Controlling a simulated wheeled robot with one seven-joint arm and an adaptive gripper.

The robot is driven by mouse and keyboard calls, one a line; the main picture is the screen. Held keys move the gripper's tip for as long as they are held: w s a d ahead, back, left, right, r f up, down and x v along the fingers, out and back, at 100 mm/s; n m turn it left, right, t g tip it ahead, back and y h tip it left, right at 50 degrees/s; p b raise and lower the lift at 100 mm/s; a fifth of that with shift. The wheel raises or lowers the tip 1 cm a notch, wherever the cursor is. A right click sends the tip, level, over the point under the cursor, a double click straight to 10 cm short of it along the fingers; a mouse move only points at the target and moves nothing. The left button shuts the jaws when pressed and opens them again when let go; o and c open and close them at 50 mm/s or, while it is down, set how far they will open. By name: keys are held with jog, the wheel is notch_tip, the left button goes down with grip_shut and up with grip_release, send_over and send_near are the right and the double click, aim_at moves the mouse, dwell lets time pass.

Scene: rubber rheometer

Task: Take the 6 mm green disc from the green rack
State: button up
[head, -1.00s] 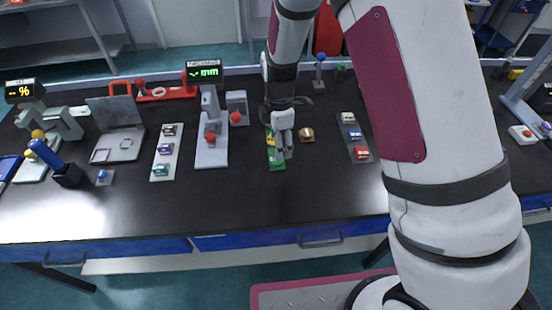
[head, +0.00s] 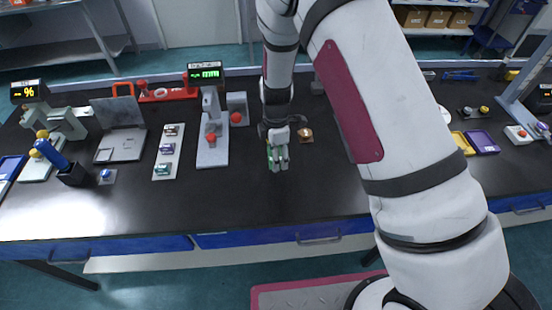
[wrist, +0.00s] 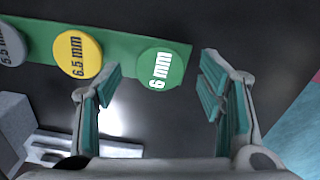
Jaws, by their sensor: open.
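The green disc marked "6 mm" (wrist: 160,70) sits at the right end of the green rack (wrist: 122,47) in the wrist view. The yellow disc marked "6.5 mm" (wrist: 77,54) is to its left, and a grey disc (wrist: 10,45) marked "5.5 mm" or similar is cut by the left edge. My gripper (wrist: 160,85) is open and empty, its two fingers apart, with the 6 mm disc showing between and beyond the fingertips. In the head view, my gripper (head: 279,165) hangs over the rack (head: 269,147), hiding most of it.
A grey gauge stand with a red knob (head: 212,138) stands left of my gripper. A small brown piece (head: 305,135) lies close on the right. A white strip with several small blocks (head: 154,175) is farther left. The front tabletop (head: 240,205) is clear.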

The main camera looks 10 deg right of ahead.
jog(key=shift+f, duration=0.25)
dwell(0.4)
jog(key=c, duration=1)
